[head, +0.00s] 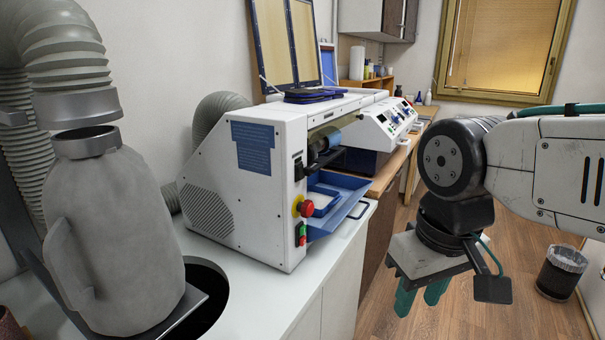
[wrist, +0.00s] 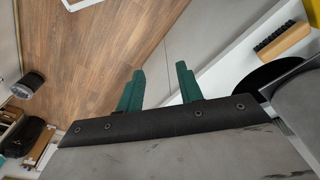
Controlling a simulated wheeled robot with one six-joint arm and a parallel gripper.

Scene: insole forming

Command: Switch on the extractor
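A white machine (head: 255,190) with a vent grille stands on the counter in the middle of the head view. Its front edge carries a red mushroom button (head: 305,208) on yellow, a green-and-red switch (head: 301,234) below it and a dark switch (head: 298,168) above. I cannot tell which control belongs to the extractor. A grey hose (head: 65,60) ends above a grey jug-shaped canister (head: 115,235) at the left. My gripper (head: 420,295) hangs right of the machine, well apart from it. Its green fingers (wrist: 160,85) are spread with nothing between them in the wrist view.
The white counter (head: 275,300) has a dark round opening (head: 205,300) beside the canister. A second machine (head: 375,125) stands farther back. A bin (head: 560,270) stands on the wooden floor at right. A brush (wrist: 283,40) lies on a white surface in the wrist view.

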